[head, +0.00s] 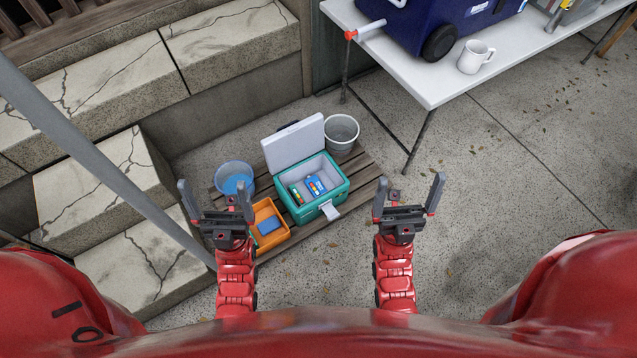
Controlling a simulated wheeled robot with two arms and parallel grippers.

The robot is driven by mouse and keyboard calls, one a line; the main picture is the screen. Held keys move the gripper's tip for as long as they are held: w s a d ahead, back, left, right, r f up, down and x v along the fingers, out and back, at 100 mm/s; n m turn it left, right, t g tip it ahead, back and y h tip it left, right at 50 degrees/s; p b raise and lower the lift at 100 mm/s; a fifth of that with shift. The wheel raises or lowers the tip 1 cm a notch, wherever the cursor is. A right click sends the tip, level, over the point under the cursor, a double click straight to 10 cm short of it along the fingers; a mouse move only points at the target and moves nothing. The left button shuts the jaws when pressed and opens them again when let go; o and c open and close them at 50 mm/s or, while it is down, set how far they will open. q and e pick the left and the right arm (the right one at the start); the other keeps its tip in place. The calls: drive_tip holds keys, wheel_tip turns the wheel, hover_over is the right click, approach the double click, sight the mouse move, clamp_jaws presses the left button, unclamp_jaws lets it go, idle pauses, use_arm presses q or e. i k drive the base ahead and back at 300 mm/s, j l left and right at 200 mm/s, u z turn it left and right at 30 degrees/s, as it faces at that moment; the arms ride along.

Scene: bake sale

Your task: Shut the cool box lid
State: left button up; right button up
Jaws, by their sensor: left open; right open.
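The cool box (328,206) is teal with a pale grey inside and stands on a low wooden slatted platform. Its lid (294,144) is pale grey and stands open, raised at the back. Inside the box lie a blue packet (315,186) and other small coloured items. A grey latch flap (331,211) sticks out at the front. My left gripper (215,192) is open and empty, left of the box and nearer to me. My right gripper (410,188) is open and empty, right of the box. Neither touches the box.
On the platform (345,208) stand a blue bowl (233,171), an orange crate (266,207) with a blue item, and a grey bucket (341,128). A white table (430,84) with a dark blue wheeled box (410,28) and mug (475,56) is at upper right. Stone steps rise left.

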sight(289, 146)
drive_tip(key=i+l, duration=0.3)
drive_tip(key=l, duration=0.2)
drive_tip(key=i+l, duration=0.35)
drive_tip(key=l, duration=0.15)
drive_tip(key=i+l, duration=0.3)
drive_tip(key=l, duration=0.2)
